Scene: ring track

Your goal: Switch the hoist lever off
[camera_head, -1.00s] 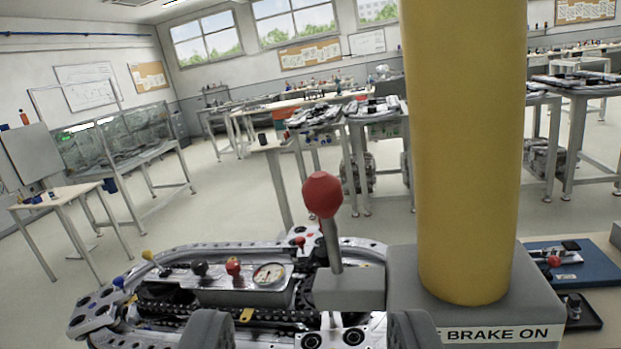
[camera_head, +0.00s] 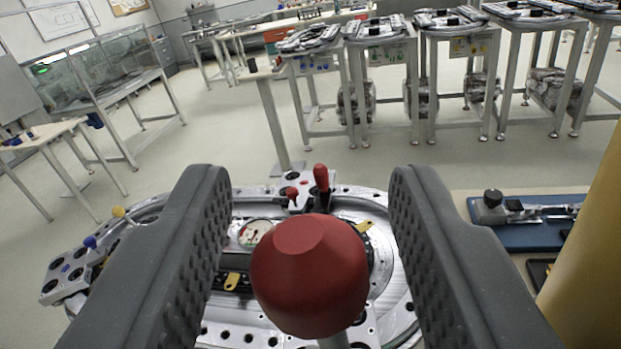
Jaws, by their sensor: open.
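The lever's large red knob (camera_head: 310,275) stands low in the middle of the picture, on a pale metal stem (camera_head: 334,341) that shows only at the bottom edge. My gripper (camera_head: 302,178) is open, with one grey finger on each side of the knob. Gaps show between the knob and both fingers, so I see no contact. The lever's base and the brake label are out of view.
The metal ring track (camera_head: 376,203) lies beyond and below, with a small red-handled lever (camera_head: 321,178) and a gauge (camera_head: 255,233). A yellow post (camera_head: 592,265) stands close at the right. A blue tray (camera_head: 530,236) lies beside it.

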